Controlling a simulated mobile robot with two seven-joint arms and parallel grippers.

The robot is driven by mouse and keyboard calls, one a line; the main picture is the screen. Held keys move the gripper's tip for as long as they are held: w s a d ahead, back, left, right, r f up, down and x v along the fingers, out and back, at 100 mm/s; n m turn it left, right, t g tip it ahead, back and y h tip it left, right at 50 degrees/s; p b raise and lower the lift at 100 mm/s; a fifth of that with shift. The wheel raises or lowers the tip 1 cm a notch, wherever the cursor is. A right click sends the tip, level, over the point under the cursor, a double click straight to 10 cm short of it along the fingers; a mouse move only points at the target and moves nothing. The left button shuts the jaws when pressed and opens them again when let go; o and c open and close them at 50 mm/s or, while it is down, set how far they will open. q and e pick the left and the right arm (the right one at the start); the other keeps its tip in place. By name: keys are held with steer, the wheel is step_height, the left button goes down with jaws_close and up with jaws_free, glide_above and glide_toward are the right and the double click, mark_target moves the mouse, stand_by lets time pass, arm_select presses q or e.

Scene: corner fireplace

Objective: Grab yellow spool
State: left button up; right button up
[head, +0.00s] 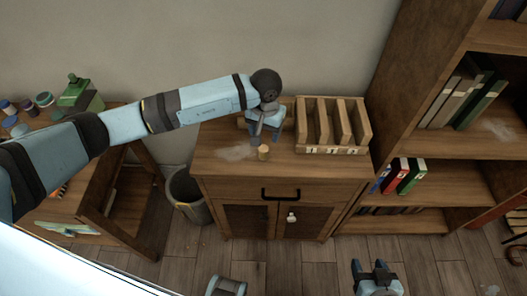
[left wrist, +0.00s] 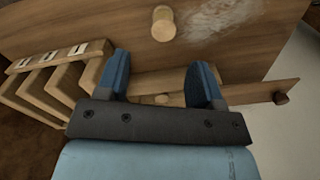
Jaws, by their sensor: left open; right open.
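A small pale-yellow spool (head: 263,152) stands on top of the wooden cabinet (head: 220,165), near its front edge. The spool also shows in the left wrist view (left wrist: 163,24), at the top, beyond and apart from the fingertips. My left gripper (head: 264,132) is over the cabinet top, just behind the spool in the head view. Its two blue fingers (left wrist: 160,68) are spread, with nothing held between them. My right gripper (head: 371,266) is open and empty at the bottom of the head view, low in front of the cabinet.
A wooden slotted rack (head: 333,150) stands on the cabinet, right of my left gripper. A tall bookshelf (head: 415,100) rises to the right. A bin (head: 187,194) and a cluttered desk are on the left. The cabinet top left of the spool is clear.

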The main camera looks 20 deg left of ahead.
mark_target(263, 148)
arm_select(q)
steer(key=shift+a+f+p, duration=0.15)
steer(key=shift+f+p, duration=0.1)
steer(key=shift+f, duration=1.5)
steer(key=shift+a+f+p, duration=0.1)
steer(key=shift+f+p, duration=0.15)
steer(key=shift+f, duration=1.45)
steer(key=c, duration=1)
steer(key=shift+r, duration=0.1)
